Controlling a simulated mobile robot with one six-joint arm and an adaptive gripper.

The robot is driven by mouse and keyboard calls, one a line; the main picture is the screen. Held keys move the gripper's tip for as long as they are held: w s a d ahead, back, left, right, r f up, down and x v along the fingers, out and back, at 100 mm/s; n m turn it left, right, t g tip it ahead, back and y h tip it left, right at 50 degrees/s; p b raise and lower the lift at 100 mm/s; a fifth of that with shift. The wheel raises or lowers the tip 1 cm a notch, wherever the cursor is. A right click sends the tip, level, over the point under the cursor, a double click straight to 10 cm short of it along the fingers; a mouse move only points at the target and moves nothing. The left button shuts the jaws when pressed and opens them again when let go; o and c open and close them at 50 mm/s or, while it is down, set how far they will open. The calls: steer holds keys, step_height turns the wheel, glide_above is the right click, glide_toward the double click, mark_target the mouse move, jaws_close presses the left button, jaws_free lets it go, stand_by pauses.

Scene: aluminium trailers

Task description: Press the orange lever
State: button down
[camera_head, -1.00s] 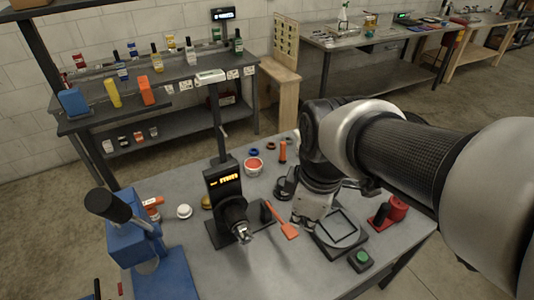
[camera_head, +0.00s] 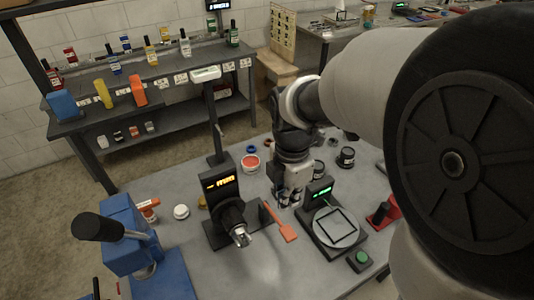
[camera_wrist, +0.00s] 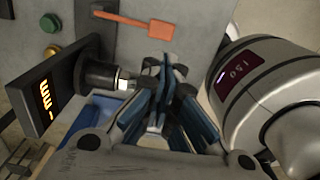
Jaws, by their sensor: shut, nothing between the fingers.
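The orange lever (camera_head: 282,224) is a flat paddle on a thin stem, beside a small black block at the black machine with the lit orange display (camera_head: 221,183). It also shows in the wrist view (camera_wrist: 135,21), near the top. My gripper (camera_head: 287,198) points down just behind and right of the lever in the head view. In the wrist view my gripper's fingers (camera_wrist: 167,65) are together and empty, below the lever in the picture. I see no clear contact between fingers and lever.
A scale (camera_head: 337,228) with a green display stands right of the lever. A green button (camera_head: 359,260) and a red device (camera_head: 384,212) are farther right. A blue press (camera_head: 128,236) stands left. The tabletop in front of the lever is clear.

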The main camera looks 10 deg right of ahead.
mark_target(287, 243)
step_height(287, 243, down, 14)
steer(key=b, duration=0.4)
steer(key=shift+b, duration=0.4)
steer(key=f+b, duration=0.1)
steer(key=f, duration=0.1)
steer(key=s+f+b, duration=0.1)
steer(key=f, duration=0.1)
steer(key=f+b, duration=0.1)
steer(key=f, duration=0.1)
steer(key=shift+s+d+f, duration=0.25)
steer(key=shift+s+f, duration=0.1)
steer(key=shift+s, duration=0.05)
